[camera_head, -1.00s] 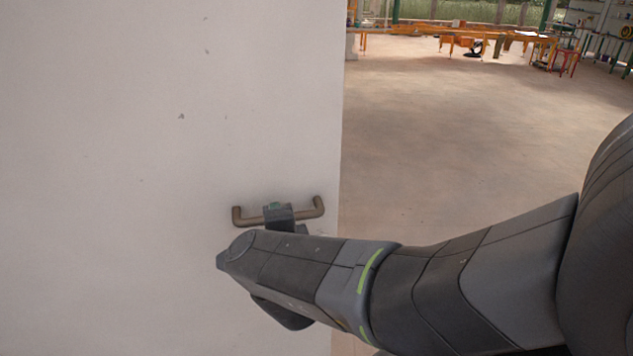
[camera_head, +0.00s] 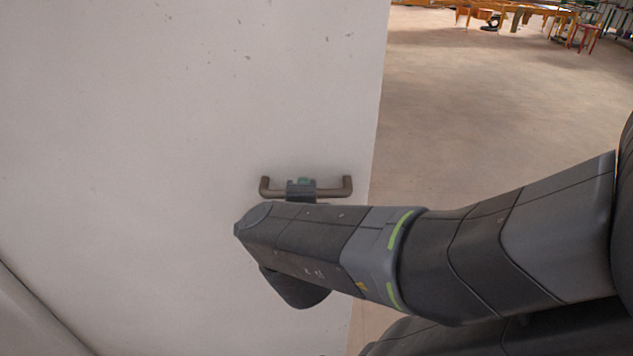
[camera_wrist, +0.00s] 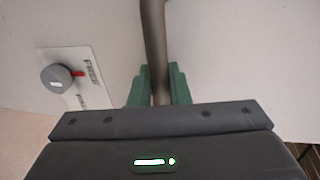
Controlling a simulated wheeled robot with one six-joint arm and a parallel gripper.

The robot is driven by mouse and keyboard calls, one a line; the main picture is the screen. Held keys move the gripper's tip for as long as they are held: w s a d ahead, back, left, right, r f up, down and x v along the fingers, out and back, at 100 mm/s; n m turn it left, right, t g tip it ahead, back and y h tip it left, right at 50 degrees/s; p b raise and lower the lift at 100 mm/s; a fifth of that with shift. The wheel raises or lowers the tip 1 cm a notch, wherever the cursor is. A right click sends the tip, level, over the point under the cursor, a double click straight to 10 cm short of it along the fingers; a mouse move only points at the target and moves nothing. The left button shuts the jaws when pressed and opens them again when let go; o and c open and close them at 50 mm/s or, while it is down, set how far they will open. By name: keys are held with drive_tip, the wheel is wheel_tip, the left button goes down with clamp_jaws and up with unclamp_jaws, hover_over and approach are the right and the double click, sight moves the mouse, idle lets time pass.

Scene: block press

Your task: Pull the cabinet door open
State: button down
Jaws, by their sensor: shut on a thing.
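The cabinet door (camera_head: 180,150) is a large pale, scuffed panel filling the left and middle of the head view. Its brown bar handle (camera_head: 333,192) sits near the door's right edge. My gripper (camera_head: 302,186) is shut on the middle of the bar, and my arm reaches in from the right. In the wrist view the handle (camera_wrist: 153,40) runs between the green fingers (camera_wrist: 158,88), which press on it from both sides. The dark gripper body hides the lower end of the handle there.
A grey round knob (camera_wrist: 57,78) on a white plate with lettering that reads FREE is left of the handle in the wrist view. Open floor (camera_head: 480,120) lies right of the door edge, with orange tables (camera_head: 520,10) far off. A grey edge (camera_head: 35,325) shows at lower left.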

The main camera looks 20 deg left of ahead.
drive_tip(key=c, duration=1.4)
unclamp_jaws()
drive_tip(key=v, duration=1.3)
drive_tip(key=shift+s+d+b, duration=0.2)
drive_tip(key=shift+s+b, duration=0.15)
drive_tip(key=shift+w+a, duration=0.1)
drive_tip(key=shift+w, duration=0.05)
drive_tip(key=p+x, duration=0.1)
drive_tip(key=x, duration=0.5)
drive_tip(key=shift+w+a, duration=0.2)
drive_tip(key=shift+w, duration=0.05)
